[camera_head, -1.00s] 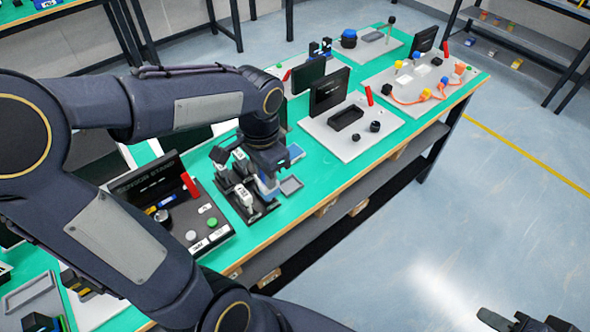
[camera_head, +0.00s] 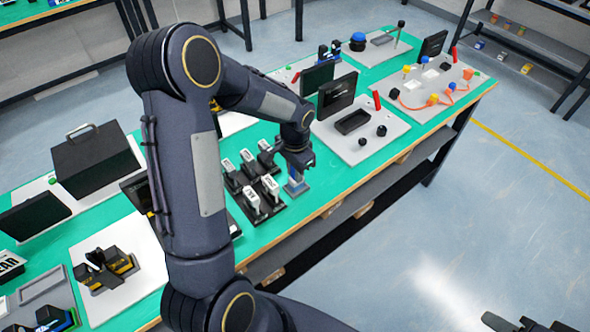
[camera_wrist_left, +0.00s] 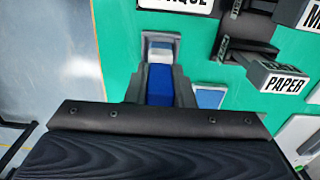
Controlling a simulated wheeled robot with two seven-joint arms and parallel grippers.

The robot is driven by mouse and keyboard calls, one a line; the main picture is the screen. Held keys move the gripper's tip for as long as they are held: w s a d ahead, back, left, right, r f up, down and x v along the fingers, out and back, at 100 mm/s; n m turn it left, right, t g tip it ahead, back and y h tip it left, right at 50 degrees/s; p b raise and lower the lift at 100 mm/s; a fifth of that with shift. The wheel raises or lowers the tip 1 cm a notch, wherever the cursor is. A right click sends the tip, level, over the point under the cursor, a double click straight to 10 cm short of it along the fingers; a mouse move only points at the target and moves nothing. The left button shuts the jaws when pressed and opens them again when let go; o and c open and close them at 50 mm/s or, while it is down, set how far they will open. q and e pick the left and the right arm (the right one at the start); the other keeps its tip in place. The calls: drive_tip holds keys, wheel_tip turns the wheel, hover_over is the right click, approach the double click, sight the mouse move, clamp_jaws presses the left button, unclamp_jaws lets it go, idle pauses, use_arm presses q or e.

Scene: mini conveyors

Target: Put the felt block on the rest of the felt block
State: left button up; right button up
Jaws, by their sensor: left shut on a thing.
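My left gripper (camera_head: 297,168) is low over the green bench top, at the right side of several black stands. In the left wrist view its two grey fingers (camera_wrist_left: 159,90) are shut on a blue block (camera_wrist_left: 160,84), which I take for the felt block. A pale grey-blue piece (camera_head: 296,187) shows just under the gripper, probably the rest; whether the block touches it I cannot tell. In the wrist view a grey and white piece (camera_wrist_left: 160,48) lies just beyond the fingertips. My right gripper (camera_head: 527,323) shows only partly at the bottom right edge.
Black stands with white labels (camera_head: 251,196) are close to the left gripper; one reads PAPER (camera_wrist_left: 284,81). A grey board with a black tray (camera_head: 353,121) lies further right. The bench's front edge (camera_head: 320,212) is near.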

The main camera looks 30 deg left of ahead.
use_arm(q)
drive_tip(key=shift+f, duration=0.1)
drive_tip(key=shift+f, duration=0.15)
drive_tip(key=o, duration=0.9)
